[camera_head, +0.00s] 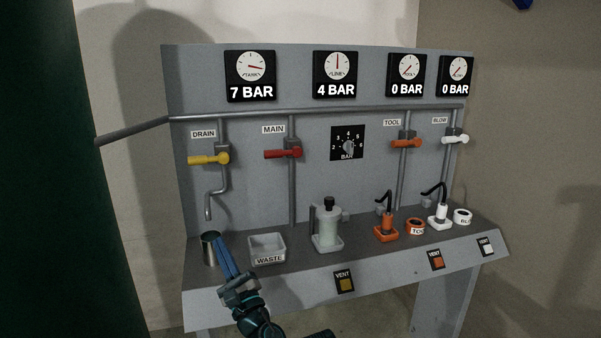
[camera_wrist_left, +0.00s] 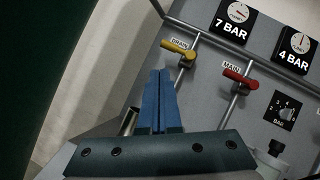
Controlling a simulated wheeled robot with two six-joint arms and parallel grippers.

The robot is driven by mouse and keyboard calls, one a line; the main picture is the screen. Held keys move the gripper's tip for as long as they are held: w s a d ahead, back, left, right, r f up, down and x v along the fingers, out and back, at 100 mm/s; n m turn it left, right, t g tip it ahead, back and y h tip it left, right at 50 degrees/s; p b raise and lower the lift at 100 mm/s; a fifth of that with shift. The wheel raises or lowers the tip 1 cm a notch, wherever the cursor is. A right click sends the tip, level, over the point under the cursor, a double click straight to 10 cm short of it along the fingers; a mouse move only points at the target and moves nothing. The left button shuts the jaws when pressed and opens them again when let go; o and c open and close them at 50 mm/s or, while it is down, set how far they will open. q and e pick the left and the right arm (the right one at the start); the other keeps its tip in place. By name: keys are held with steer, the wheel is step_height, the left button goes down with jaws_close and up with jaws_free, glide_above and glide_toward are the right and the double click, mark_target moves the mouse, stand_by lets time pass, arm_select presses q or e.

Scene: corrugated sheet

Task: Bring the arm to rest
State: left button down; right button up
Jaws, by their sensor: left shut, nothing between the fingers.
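My left gripper (camera_head: 222,247) has long blue fingers that are shut with nothing between them. In the head view its fingertips overlap the right side of the metal cup (camera_head: 209,250) at the bench's left end; I cannot tell whether they touch. In the left wrist view the closed fingers (camera_wrist_left: 158,72) point up toward the panel, below the yellow DRAIN handle (camera_wrist_left: 179,48). Part of the cup (camera_wrist_left: 129,121) shows left of the fingers there. My right gripper is not in view.
A white WASTE bin (camera_head: 267,252) stands right of the gripper. A grey-green pump-like unit (camera_head: 327,228), an orange tool (camera_head: 386,228) and a white tool (camera_head: 440,215) stand further right. Yellow DRAIN (camera_head: 208,158) and red MAIN (camera_head: 283,153) handles lie horizontal. Gauges line the panel's top.

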arm_select(q)
steer(key=s+a+f+n+g+h+p, duration=0.35)
steer(key=s+f+n+g+p, duration=0.25)
steer(key=f+n+g+p, duration=0.5)
steer(key=s+d+f+n+g+h+p, duration=0.2)
steer(key=s+d+n+g+h+p, duration=0.5)
steer(key=s+d, duration=0.5)
steer(key=d+g+h+p, duration=0.1)
steer(key=d+h, duration=0.1)
steer(key=d, duration=0.1)
steer(key=shift+d+f+g, duration=0.15)
steer(key=shift+f+g, duration=0.15)
steer(key=shift+w, duration=0.1)
